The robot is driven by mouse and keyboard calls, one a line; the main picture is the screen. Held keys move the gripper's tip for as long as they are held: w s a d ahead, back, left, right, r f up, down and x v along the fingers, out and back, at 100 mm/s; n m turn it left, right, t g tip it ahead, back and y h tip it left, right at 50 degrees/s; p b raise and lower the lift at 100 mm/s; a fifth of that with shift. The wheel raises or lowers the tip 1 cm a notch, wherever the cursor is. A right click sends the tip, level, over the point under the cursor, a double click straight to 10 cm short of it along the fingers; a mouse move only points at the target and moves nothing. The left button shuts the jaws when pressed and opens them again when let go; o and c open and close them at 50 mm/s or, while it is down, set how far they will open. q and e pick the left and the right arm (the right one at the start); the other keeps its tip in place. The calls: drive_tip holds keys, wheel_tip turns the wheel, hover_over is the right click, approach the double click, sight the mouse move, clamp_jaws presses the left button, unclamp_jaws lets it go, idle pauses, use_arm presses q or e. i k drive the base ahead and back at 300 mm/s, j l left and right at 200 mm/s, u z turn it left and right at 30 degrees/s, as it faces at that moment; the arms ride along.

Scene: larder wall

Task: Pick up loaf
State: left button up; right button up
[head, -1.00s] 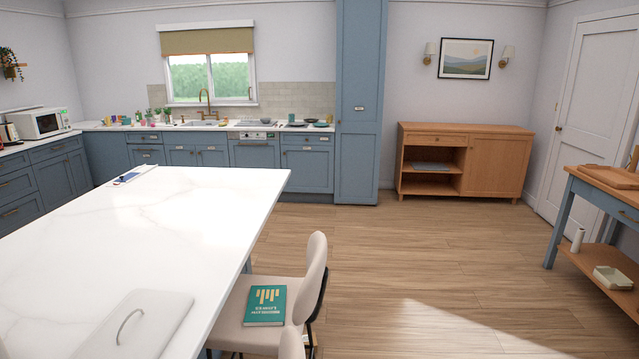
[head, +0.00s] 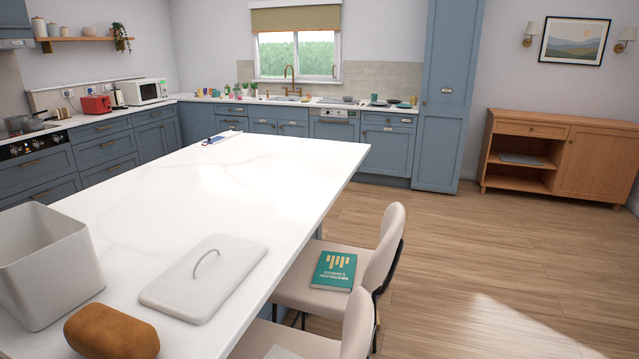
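The brown loaf (head: 112,332) lies on the white marble island top (head: 220,165) at the bottom left of the head view. It is in front of an open, light grey bin (head: 48,268) and apart from the flat grey lid with a handle (head: 204,278), which lies to its right. The loaf's lower edge is close to the bottom of the picture. Neither of my grippers shows in the head view.
Chairs stand along the island's right side; one seat holds a green book (head: 334,271). A wooden sideboard (head: 560,158) stands against the back wall. Open wooden floor (head: 480,250) lies right of the island. Blue counters (head: 100,150) run along the left and back walls.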

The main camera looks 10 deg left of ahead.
sight(98, 330)
drive_tip(key=u, duration=1.7)
drive_tip(key=l, duration=0.2)
